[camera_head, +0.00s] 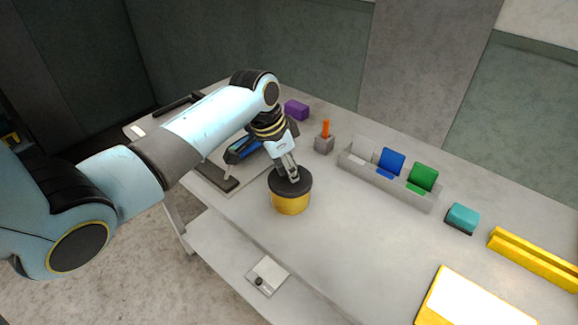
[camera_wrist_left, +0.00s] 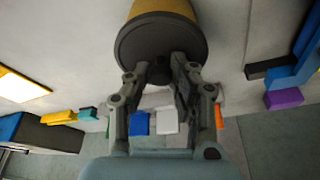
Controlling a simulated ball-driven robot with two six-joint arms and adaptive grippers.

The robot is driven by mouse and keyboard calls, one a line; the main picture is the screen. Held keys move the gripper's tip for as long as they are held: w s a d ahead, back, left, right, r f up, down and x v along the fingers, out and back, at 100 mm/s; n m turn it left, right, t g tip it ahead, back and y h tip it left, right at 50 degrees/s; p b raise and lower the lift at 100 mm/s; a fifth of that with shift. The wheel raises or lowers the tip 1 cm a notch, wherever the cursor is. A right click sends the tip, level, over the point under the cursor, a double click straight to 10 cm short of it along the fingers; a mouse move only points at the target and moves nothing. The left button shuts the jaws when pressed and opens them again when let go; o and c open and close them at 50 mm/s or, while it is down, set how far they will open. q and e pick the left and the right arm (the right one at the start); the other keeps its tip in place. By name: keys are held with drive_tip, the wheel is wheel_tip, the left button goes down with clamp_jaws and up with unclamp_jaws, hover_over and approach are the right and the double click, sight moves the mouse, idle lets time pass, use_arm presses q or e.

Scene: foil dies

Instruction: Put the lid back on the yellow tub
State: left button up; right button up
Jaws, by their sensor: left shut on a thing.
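The yellow tub (camera_head: 291,204) stands upright on the grey table near its front edge. Its dark round lid (camera_head: 290,182) lies level over the tub's mouth; I cannot tell whether it is fully seated. My left gripper (camera_head: 290,177) points down at the lid's top and is shut on the lid, with the gripped part hidden between the fingers. In the left wrist view, the fingers (camera_wrist_left: 159,68) meet the dark lid (camera_wrist_left: 158,38), and the yellow tub (camera_wrist_left: 165,9) shows beyond it. My right gripper is not in view.
Behind the tub are a purple block (camera_head: 296,110), a grey holder (camera_head: 324,145) with an orange stick, and a grey rack (camera_head: 390,187) with blue and green plates. A teal block (camera_head: 462,216) and yellow rail (camera_head: 535,260) lie right. Table right of the tub is clear.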

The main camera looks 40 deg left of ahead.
use_arm(q)
drive_tip(key=shift+p, duration=0.35)
idle(0.4)
idle(0.3)
drive_tip(key=o, duration=1.4)
wheel_tip(320, 180, up, 3)
drive_tip(key=p, duration=0.3)
drive_tip(key=shift+f, duration=0.1)
drive_tip(key=shift+r+p, duration=0.8)
drive_tip(key=shift+r, duration=1.25)
